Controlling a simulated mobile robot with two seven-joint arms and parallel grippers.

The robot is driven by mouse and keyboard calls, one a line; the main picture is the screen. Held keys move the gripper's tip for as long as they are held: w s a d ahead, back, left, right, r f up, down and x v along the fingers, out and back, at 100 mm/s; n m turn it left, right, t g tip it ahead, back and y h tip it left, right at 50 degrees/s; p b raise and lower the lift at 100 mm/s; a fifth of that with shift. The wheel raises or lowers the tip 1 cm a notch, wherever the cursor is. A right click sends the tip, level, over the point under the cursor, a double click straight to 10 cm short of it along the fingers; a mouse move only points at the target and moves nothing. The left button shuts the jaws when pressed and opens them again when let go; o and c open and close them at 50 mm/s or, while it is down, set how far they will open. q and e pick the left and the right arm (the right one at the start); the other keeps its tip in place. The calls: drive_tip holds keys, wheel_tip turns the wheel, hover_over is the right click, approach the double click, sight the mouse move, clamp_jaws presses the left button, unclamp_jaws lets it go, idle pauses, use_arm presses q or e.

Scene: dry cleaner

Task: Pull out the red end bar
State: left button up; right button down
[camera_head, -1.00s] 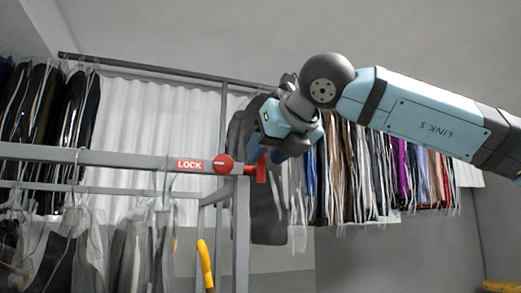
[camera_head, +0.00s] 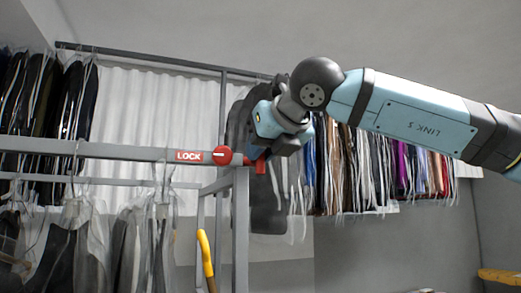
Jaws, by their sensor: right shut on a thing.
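The red end bar (camera_head: 261,166) is at the right end of the grey rail (camera_head: 120,152), just past the corner post. Its lower part shows below my right gripper (camera_head: 259,155), which comes in from the right and is shut on it; the fingertips are partly hidden. A round red knob (camera_head: 222,155) sits on the rail left of the bar, beside a red LOCK label (camera_head: 188,156). My left gripper is not in view.
Bagged garments (camera_head: 75,245) hang below the rail at the left. A row of clothes (camera_head: 390,170) hangs behind my right arm. A yellow hooked handle (camera_head: 205,253) stands left of the grey post (camera_head: 240,235).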

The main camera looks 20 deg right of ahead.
drive_tip(key=d+b, duration=0.6)
drive_tip(key=d, duration=1.7)
drive_tip(key=shift+w+d+b, duration=0.15)
drive_tip(key=shift+w+b, duration=0.15)
drive_tip(key=shift+w, duration=0.1)
drive_tip(key=c, duration=1.1)
unclamp_jaws()
drive_tip(key=shift+w, duration=0.1)
drive_tip(key=b+v, duration=0.1)
drive_tip(key=v, duration=1.3)
drive_tip(key=shift+b, duration=0.3)
